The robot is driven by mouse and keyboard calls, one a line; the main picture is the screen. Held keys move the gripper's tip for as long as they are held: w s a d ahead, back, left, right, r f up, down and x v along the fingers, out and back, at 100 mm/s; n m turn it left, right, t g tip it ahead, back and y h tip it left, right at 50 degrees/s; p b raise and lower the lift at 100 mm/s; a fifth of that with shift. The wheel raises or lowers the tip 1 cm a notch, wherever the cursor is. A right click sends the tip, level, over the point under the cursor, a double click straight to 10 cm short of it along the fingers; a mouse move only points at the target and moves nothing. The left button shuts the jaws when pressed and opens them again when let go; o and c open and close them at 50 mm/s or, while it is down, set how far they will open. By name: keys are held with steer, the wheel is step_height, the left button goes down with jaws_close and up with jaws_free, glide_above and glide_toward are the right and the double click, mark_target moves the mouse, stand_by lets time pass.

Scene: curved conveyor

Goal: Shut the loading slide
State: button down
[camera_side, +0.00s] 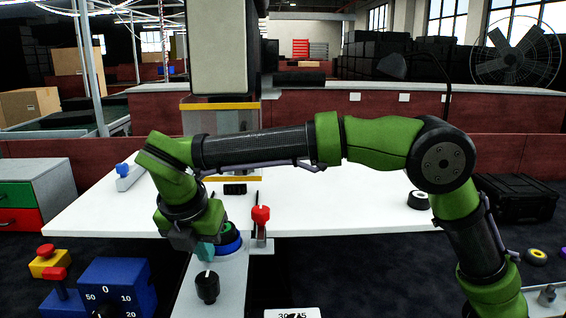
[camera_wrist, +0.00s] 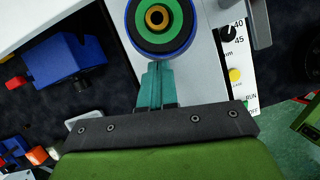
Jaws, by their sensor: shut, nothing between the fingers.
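My gripper (camera_side: 204,252) is low over the white panel (camera_side: 233,285), left of centre in the side view. Its teal fingers are shut and empty in the wrist view (camera_wrist: 158,88). The fingertips point at a round blue, green and black part with an orange centre (camera_wrist: 157,17); I cannot tell if they touch it. That blue and green part (camera_side: 230,241) is partly hidden by my gripper in the side view. No part is plainly marked as the loading slide. A yellow-edged clear housing (camera_side: 220,105) stands behind my arm, partly hidden by it.
A red-knobbed lever (camera_side: 261,215) stands right of the round part, and a black knob (camera_side: 207,287) is in front. A blue dial box (camera_side: 117,285) and red button (camera_side: 46,250) are at left. A blue-knobbed white bar (camera_side: 128,178) lies on the white table (camera_side: 330,200).

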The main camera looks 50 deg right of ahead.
steer(key=w+d, duration=0.6)
steer(key=shift+d, duration=0.1)
